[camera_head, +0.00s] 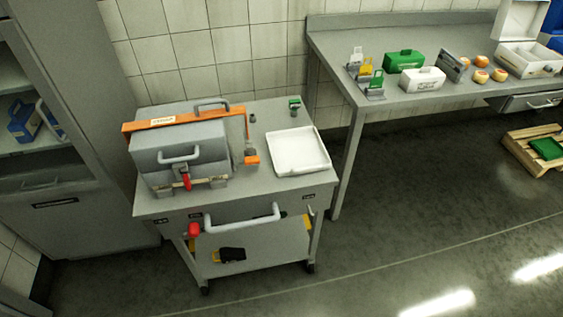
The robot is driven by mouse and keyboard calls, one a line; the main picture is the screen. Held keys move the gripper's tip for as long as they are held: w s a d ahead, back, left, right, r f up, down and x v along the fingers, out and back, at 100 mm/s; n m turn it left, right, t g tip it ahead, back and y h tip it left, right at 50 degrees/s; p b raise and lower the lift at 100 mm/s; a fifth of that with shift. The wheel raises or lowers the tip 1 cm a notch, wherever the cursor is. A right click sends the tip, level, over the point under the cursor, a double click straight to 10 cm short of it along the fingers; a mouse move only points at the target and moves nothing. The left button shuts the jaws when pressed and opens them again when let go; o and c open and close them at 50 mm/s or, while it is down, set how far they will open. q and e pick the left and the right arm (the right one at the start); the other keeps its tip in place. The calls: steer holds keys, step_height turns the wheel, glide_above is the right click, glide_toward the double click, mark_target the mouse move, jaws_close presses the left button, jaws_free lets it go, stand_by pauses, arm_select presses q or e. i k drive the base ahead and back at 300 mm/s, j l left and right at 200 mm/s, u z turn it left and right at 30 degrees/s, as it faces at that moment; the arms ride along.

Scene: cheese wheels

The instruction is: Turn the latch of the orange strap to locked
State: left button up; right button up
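The orange strap (205,117) runs as a flat bar along the back top of a grey box (178,152) on the cart. It carries a pale label. At the right it turns down as a thin orange strip, ending near an orange tab (252,160) beside a small grey block. A red lever (186,180) hangs down at the box's front, over a pale label strip. I cannot tell which part is the strap's latch or what position it has. Neither of my grippers is in view.
The box stands on a grey cart (290,190) with a front handle (242,217). A white tray (298,152) lies to its right, with a small green-topped item (294,103) behind. A counter (345,70) with several boxes is at upper right. Floor in front is clear.

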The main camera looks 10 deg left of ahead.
mark_target(251, 160)
steer(key=i+l+u, duration=0.1)
steer(key=l, duration=0.7)
steer(key=i+l+u, duration=0.15)
steer(key=l, duration=0.65)
steer(key=k, duration=0.05)
